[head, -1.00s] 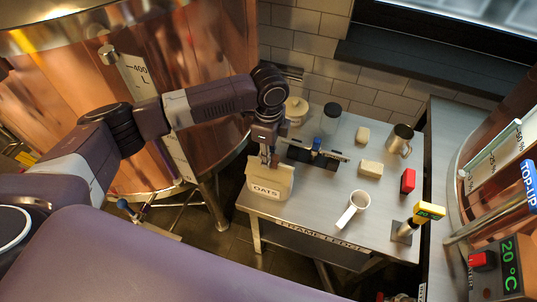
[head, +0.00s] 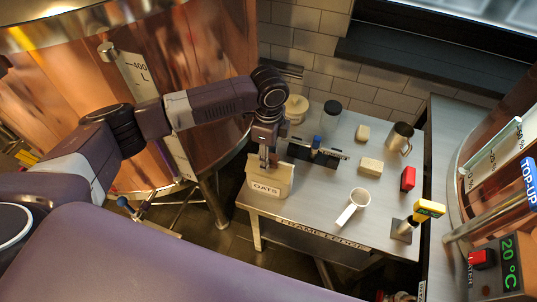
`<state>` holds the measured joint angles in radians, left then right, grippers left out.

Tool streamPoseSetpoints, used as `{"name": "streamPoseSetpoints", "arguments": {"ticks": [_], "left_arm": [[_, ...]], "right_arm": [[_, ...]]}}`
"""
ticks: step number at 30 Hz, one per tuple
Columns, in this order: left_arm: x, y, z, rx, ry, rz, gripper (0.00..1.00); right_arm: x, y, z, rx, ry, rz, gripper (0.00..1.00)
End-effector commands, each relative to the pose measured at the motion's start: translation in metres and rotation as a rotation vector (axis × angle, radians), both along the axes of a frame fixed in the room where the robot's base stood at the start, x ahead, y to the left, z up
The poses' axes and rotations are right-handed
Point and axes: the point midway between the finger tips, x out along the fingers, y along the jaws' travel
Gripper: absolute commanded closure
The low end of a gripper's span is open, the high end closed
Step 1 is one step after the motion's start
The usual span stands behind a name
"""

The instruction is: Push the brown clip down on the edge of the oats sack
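The oats sack (head: 268,183), a beige bag with an OATS label, stands at the front left corner of the steel table. My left gripper (head: 264,166) points down at the sack's top edge, its fingers close together there. The brown clip cannot be made out; the gripper and sack edge cover that spot. I cannot tell whether the fingers hold anything. My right gripper is not in view.
The table (head: 310,220) also carries a white scoop (head: 358,200), a black stand with a blue-capped tool (head: 316,150), pale blocks (head: 371,166), a red block (head: 408,179), a metal mug (head: 401,137) and a dark-lidded jar (head: 331,115). A copper vessel (head: 215,60) rises at left.

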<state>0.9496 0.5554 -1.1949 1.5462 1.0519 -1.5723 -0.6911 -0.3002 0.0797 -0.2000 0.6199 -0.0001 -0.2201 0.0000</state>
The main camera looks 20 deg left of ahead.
Motion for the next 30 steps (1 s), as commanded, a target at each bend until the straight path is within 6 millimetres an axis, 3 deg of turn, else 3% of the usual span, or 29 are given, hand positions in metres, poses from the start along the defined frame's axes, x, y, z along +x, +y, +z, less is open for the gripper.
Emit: {"name": "streamPoseSetpoints", "arguments": {"ticks": [11, 24, 30], "left_arm": [[0.001, 0.000, 0.009, -0.002, -0.002, 0.000, 0.61], [0.001, 0.000, 0.096, -0.001, -0.003, -0.001, 0.61], [0.000, 0.000, 0.117, 0.000, 0.000, 0.000, 0.61]], "right_arm": [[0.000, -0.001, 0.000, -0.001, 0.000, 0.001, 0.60], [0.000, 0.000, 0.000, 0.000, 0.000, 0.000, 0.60], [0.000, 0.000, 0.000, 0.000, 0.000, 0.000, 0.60]]}}
